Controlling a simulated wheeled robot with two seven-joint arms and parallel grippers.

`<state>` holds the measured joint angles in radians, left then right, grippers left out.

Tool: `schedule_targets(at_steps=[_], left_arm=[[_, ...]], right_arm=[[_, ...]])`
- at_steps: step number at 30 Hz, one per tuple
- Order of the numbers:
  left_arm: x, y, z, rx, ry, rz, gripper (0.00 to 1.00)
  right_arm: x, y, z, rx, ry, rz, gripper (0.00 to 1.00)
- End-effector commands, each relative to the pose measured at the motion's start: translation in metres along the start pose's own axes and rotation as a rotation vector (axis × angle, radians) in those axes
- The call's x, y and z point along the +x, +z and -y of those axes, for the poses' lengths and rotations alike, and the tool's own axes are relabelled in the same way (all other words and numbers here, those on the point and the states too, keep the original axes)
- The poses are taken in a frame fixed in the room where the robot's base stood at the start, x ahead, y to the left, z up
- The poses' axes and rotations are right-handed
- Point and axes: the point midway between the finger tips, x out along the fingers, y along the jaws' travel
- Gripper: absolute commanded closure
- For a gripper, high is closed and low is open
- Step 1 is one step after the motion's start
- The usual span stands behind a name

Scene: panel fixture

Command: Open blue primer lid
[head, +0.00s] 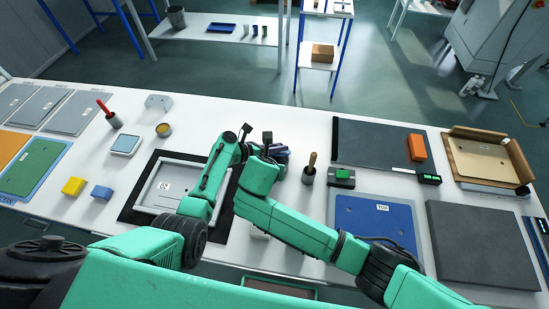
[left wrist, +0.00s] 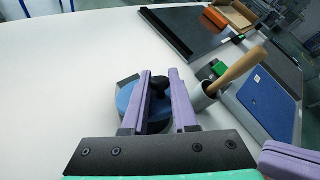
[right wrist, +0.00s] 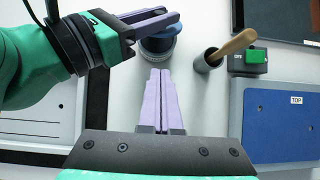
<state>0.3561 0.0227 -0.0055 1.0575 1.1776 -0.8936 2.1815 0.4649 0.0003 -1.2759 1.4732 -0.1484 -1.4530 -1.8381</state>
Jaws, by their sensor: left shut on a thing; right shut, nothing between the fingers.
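The blue primer lid (left wrist: 125,96) is a round blue disc with a black knob (left wrist: 159,86), in the left wrist view. My left gripper (left wrist: 160,78) has its purple fingers closed on either side of the knob. The lid and round can (right wrist: 158,47) show in the right wrist view, partly covered by the left fingers. I cannot tell whether the lid is clear of the can's rim. My right gripper (right wrist: 161,74) is shut and empty, its tips just in front of the can. In the head view, my arms mostly hide the can.
A grey cup (head: 308,177) with a wooden-handled tool stands right of the can. Close by are a green switch box (head: 342,178) and a blue panel (head: 372,222). A framed grey panel (head: 165,187) lies to the left. The table behind the grippers is mostly clear.

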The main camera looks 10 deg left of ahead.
Motion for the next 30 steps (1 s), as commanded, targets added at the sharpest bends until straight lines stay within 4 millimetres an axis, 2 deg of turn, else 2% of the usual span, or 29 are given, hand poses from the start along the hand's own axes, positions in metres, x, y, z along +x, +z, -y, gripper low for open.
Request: schedule_targets(at_steps=[2, 5, 15, 20, 24, 30], left_arm=[[-0.001, 0.002, -0.001, 0.002, 0.003, 0.004, 1.00], [-0.001, 0.002, -0.001, 0.002, 0.003, 0.004, 1.00], [0.000, 0.002, -0.001, 0.002, 0.003, 0.003, 1.00], [0.000, 0.002, -0.001, 0.002, 0.002, 0.003, 1.00], [0.000, 0.002, -0.001, 0.002, 0.003, 0.003, 1.00], [0.000, 0.001, -0.001, 0.002, 0.003, 0.003, 1.00]], right_arm=[[0.005, -0.009, -0.009, -0.008, 0.023, -0.035, 1.00], [0.014, -0.012, -0.010, -0.008, 0.026, -0.044, 1.00], [0.081, -0.014, -0.010, -0.006, 0.022, -0.042, 1.00], [0.106, -0.015, -0.011, -0.005, 0.023, -0.041, 1.00], [0.097, 0.011, -0.011, -0.003, 0.027, -0.039, 1.00], [0.093, 0.023, -0.011, -0.003, 0.025, -0.043, 1.00]])
